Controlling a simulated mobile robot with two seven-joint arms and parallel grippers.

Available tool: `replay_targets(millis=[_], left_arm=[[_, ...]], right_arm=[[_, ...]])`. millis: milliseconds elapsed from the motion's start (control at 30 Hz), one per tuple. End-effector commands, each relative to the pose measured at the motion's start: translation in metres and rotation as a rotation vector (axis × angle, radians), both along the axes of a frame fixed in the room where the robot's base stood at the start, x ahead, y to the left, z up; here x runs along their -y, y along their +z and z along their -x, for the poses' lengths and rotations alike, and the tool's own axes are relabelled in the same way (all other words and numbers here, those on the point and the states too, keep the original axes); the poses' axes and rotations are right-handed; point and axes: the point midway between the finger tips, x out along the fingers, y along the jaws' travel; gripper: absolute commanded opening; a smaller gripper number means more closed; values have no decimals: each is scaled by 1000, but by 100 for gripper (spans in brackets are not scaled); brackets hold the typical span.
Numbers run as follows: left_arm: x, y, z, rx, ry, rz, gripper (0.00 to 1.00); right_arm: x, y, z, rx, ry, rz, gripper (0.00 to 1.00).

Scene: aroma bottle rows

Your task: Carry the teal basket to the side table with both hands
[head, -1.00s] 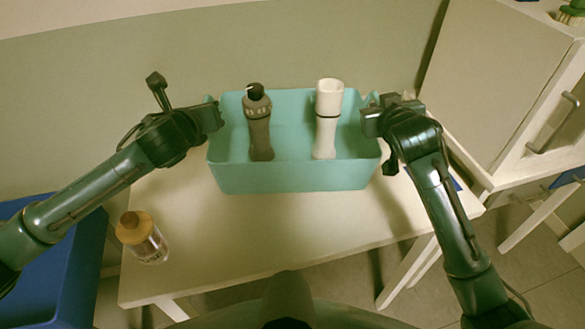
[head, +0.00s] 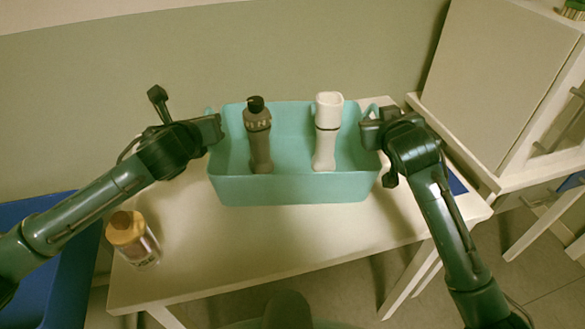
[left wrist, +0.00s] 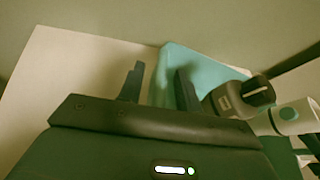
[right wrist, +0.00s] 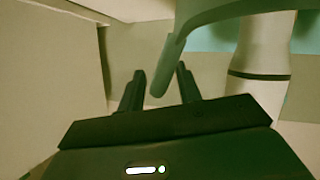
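The teal basket (head: 290,190) is over the white table (head: 210,270) and holds a dark grey bottle (head: 258,140) on the left and a white bottle (head: 328,135) on the right, both upright. I cannot tell whether its base touches the table. My left gripper (head: 215,129) is at its left side; in the left wrist view its fingers (left wrist: 160,85) are on either side of the teal rim. My right gripper (head: 370,128) is at its right handle, and the right wrist view shows the handle (right wrist: 172,50) between the fingers (right wrist: 160,85). Finger contact is partly hidden.
A bottle with an orange-brown cap (head: 133,240) stands at the table's left. A blue box (head: 35,260) is left of the table. A pale cabinet (head: 500,80) stands at the right, and a wall is close behind. The table's front area is mostly clear.

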Motion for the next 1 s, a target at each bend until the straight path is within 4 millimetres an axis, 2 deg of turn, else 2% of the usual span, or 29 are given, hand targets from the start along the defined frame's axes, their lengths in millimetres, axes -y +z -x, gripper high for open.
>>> replay_targets(millis=[167,267,700,833,1000], left_arm=[[0,2,5,0,-1,0,34],[-1,6,16,0,-2,0,34],[-5,38,94,0,-2,1,34],[-5,43,106,0,-1,0,34],[-6,45,112,0,0,0,34]], right_arm=[[0,0,0,0,0,0,34],[0,0,0,0,0,0,34],[0,0,0,0,0,-1,34],[0,0,0,0,0,-1,34],[-1,3,6,1,1,-1,34]])
